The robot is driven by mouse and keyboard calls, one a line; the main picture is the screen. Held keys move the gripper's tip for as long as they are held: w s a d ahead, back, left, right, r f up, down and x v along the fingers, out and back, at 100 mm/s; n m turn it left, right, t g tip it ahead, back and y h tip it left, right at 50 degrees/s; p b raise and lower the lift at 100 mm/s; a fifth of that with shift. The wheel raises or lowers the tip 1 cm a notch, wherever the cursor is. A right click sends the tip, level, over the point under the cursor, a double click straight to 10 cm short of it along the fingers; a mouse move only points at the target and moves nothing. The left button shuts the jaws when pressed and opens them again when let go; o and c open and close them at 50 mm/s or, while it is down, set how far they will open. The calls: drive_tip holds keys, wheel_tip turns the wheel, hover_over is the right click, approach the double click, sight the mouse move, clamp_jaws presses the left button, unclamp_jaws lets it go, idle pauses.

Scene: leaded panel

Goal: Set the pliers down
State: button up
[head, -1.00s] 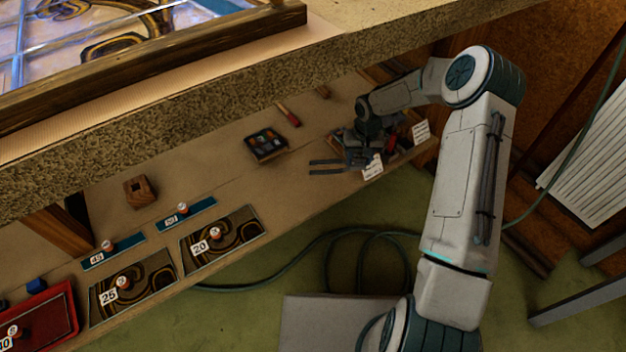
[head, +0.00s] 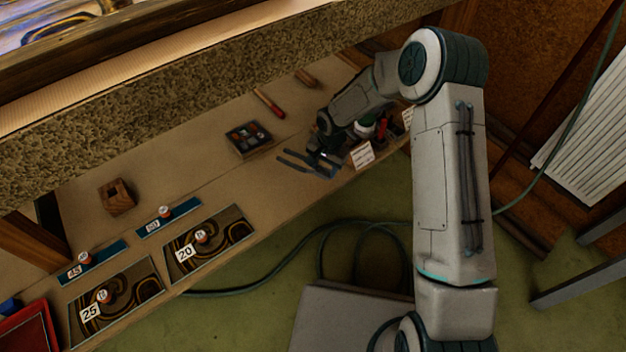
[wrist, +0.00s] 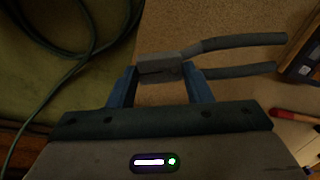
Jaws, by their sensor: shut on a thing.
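The pliers (wrist: 160,67) have a grey block-like body and two dark handles that stick out to the right in the wrist view. My gripper (wrist: 160,78) is shut on the body, one blue finger on each side. In the head view the pliers (head: 296,161) point left from my gripper (head: 322,160), over the tan shelf (head: 225,182) near its front edge. I cannot tell for sure whether the pliers touch the shelf.
A dark tray with small compartments (head: 248,139) and a red-handled tool (head: 268,102) lie left of my gripper. A labelled bin (head: 362,154) stands just right. Numbered panels (head: 207,243) lie further left. The stone-edged bench (head: 200,108) overhangs behind. Bare shelf lies between.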

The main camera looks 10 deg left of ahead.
sight(314, 173)
drive_tip(key=a+f, duration=0.1)
drive_tip(key=a+f+b, duration=0.1)
drive_tip(key=a, duration=0.1)
drive_tip(key=shift+w+a+f, duration=0.1)
drive_tip(key=shift+w+a, duration=0.05)
drive_tip(key=shift+w, duration=0.05)
drive_tip(key=shift+f+b, duration=1.05)
drive_tip(key=shift+f, duration=0.9)
drive_tip(key=shift+f, duration=0.2)
drive_tip(key=o, duration=1.3)
drive_tip(key=shift+r, duration=0.15)
drive_tip(key=r+p, duration=0.1)
drive_tip(key=r, duration=0.1)
drive_tip(key=r+p, duration=0.1)
drive_tip(key=r, duration=0.2)
drive_tip(key=r+p, duration=0.1)
drive_tip(key=r, duration=0.1)
drive_tip(key=shift+s+d+r, duration=0.2)
drive_tip(key=shift+d+r, duration=0.1)
drive_tip(key=shift+d, duration=0.05)
